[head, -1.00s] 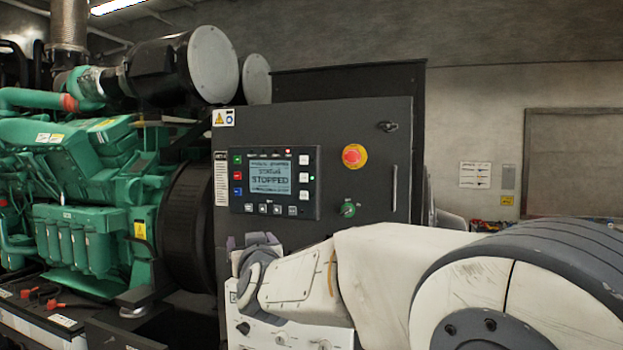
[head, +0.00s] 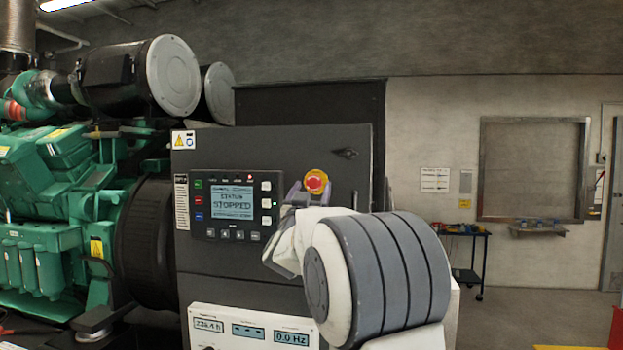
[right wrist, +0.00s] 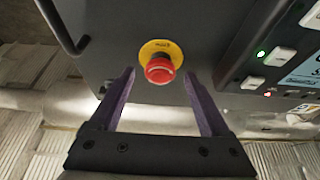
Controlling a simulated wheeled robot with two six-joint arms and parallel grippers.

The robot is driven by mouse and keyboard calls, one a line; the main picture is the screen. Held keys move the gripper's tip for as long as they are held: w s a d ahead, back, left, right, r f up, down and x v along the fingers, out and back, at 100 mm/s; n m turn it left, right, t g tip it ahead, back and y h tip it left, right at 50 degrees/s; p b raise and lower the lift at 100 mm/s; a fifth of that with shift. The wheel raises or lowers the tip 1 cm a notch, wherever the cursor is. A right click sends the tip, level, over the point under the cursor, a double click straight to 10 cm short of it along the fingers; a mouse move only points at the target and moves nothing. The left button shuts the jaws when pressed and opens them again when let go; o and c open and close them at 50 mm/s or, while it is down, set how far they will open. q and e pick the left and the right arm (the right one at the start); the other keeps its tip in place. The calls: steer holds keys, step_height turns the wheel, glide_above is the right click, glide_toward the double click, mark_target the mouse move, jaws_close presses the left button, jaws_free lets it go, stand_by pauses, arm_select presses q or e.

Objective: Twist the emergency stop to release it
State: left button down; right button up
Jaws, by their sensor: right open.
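The emergency stop (head: 316,181) is a red mushroom button on a yellow ring, on the dark control cabinet right of the display. It also shows in the right wrist view (right wrist: 160,68), facing the camera. My right gripper (head: 323,194) is in front of the cabinet at the button, its hand partly hidden by my arm. In the right wrist view, its purple fingers (right wrist: 159,76) are spread apart, one on each side of the button. Nothing is held, and I see no contact with the button. My left gripper is not in view.
The control panel (head: 235,206) reads STOPPED, left of the button. A dark cabinet handle (right wrist: 66,30) stands out at the upper left in the wrist view. The green engine (head: 50,200) fills the left. A small cart (head: 466,236) stands at the right, with open floor beyond.

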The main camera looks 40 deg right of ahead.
steer(key=shift+w+d+r, duration=0.15)
steer(key=shift+w+d, duration=0.2)
steer(key=shift+c, duration=0.3)
jaws_close()
steer(key=shift+a+m+g+b, duration=0.1)
steer(key=shift+m+g+b, duration=0.4)
steer(key=shift+m, duration=0.5)
steer(key=shift+w+m+g+h+b, duration=0.1)
steer(key=shift+m+g+h+b, duration=0.4)
steer(key=shift+m, duration=0.5)
steer(key=m+g, duration=0.1)
steer(key=m, duration=0.2)
steer(key=shift+a+g+h+b, duration=0.1)
steer(key=shift+g+h+b, duration=0.2)
steer(key=shift+b, duration=0.1)
steer(key=shift+w+r+m+g, duration=0.1)
steer(key=shift+m+g, duration=0.7)
steer(key=shift+m, duration=1.4)
